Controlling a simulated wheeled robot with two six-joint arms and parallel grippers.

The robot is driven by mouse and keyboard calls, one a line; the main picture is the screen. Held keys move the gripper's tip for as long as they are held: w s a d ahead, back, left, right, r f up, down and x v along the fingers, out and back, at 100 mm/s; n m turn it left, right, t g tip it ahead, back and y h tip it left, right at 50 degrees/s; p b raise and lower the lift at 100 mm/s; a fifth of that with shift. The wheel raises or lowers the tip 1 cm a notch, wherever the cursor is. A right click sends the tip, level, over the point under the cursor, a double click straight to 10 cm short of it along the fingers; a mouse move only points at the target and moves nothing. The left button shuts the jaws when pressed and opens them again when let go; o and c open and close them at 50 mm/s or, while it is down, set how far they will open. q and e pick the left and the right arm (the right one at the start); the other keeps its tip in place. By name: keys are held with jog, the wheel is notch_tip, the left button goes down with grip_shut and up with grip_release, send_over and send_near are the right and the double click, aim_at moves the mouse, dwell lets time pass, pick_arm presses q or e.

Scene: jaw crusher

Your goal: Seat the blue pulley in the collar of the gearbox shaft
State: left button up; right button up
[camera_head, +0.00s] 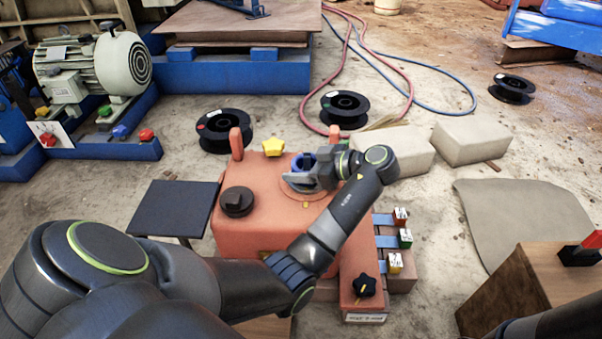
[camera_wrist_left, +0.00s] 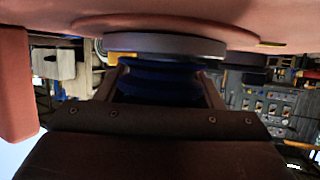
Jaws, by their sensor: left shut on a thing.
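The salmon-red gearbox (camera_head: 255,215) stands in the middle of the head view. My left gripper (camera_head: 304,172) is over its top, shut on the blue pulley (camera_head: 302,161). In the left wrist view the blue pulley (camera_wrist_left: 158,80) sits between the two fingers, dark and partly in shadow. A grey round collar (camera_wrist_left: 150,44) on the red gearbox face is right at the pulley's end; I cannot tell whether the pulley is inside it or only against it. In the head view the gripper hides most of the collar. My right gripper is out of view.
A yellow star knob (camera_head: 274,146) and a black round knob (camera_head: 236,202) stand on the gearbox near the gripper. Several coloured tags (camera_head: 400,216) are at its right. Black reels (camera_head: 344,109) and grey blocks (camera_head: 472,142) lie behind. A dark plate (camera_head: 172,209) is at left.

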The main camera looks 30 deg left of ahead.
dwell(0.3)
pick_arm(q)
jog(key=shift+f, duration=0.15)
jog(key=o, duration=0.8)
jog(key=shift+f, duration=0.15)
jog(key=o, duration=0.4)
jog(key=shift+o, duration=0.2)
